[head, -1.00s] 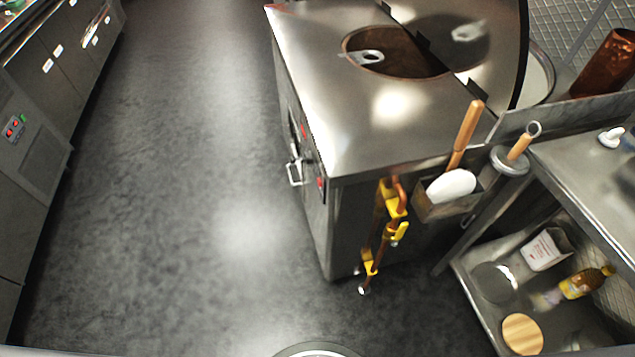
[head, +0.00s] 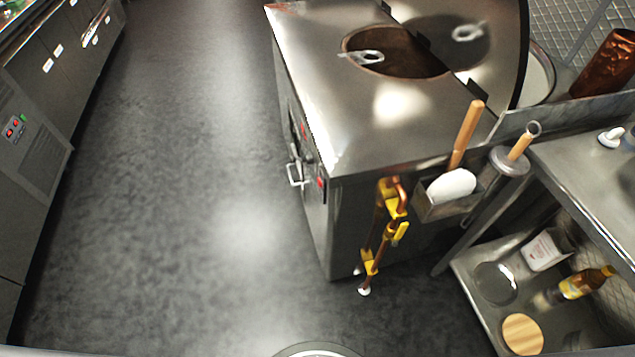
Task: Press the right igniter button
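The steel tandoor (head: 345,120) stands right of centre, with a round opening in its top. Its front panel faces left and shows at a steep slant. A red igniter button (head: 320,184) is at the panel's near end, which is the right end for someone facing it. A second small red part (head: 304,131) is farther along the panel. A metal handle (head: 295,174) sticks out from the front. Neither of my grippers shows in the head view.
Grey floor is clear left of the tandoor. A copper gas pipe with yellow valves (head: 397,232) runs down the tandoor's near side. A holder box (head: 440,208) hangs there. A steel shelf table (head: 575,165) stands at right. Cabinets (head: 35,150) line the left.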

